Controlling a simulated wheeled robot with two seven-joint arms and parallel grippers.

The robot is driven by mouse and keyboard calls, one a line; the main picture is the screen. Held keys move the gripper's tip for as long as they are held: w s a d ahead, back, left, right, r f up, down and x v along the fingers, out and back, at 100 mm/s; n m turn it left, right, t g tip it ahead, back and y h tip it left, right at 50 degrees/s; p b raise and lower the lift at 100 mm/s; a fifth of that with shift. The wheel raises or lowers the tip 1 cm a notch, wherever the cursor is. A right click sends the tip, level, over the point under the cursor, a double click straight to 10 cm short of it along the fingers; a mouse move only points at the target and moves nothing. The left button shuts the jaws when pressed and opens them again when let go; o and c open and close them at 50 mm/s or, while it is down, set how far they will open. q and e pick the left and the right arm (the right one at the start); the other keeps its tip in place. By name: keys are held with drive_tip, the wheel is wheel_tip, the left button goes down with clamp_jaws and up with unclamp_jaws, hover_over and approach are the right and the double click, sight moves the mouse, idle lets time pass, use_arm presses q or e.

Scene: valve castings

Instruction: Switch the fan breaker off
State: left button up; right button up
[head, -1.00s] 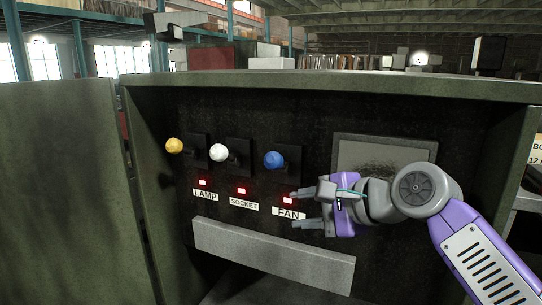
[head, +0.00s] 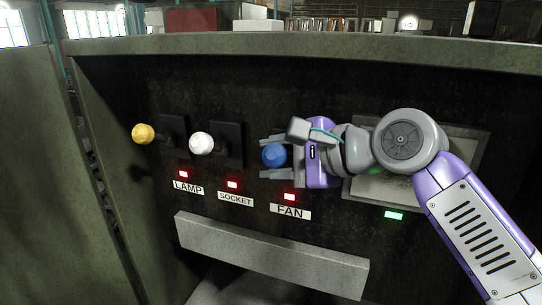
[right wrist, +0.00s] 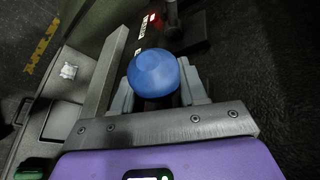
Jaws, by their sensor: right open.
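The fan breaker's blue knob (head: 274,155) stands above the FAN label (head: 290,211) and its lit red lamp (head: 289,197). My right gripper (head: 274,157) is open, with one finger above the blue knob and one below it. In the right wrist view the blue knob (right wrist: 154,73) sits between the two fingers; I cannot tell whether either finger touches it. The knob's lever and base are mostly hidden behind the knob and gripper. My left gripper is not in view.
The yellow knob (head: 143,134) over LAMP and the white knob (head: 201,143) over SOCKET stand to the left, each with a red lamp. A grey ledge (head: 270,255) juts out below. A green lamp (head: 393,215) glows at right. The cabinet door (head: 30,170) stands at far left.

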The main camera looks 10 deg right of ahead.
drive_tip(key=shift+w+a+f, duration=0.2)
drive_tip(key=shift+w+a, duration=0.1)
drive_tip(key=shift+w, duration=0.05)
drive_tip(key=shift+c, duration=0.4)
drive_tip(key=shift+d, duration=0.1)
clamp_jaws()
drive_tip(key=shift+d, duration=0.1)
drive_tip(key=shift+r, duration=0.1)
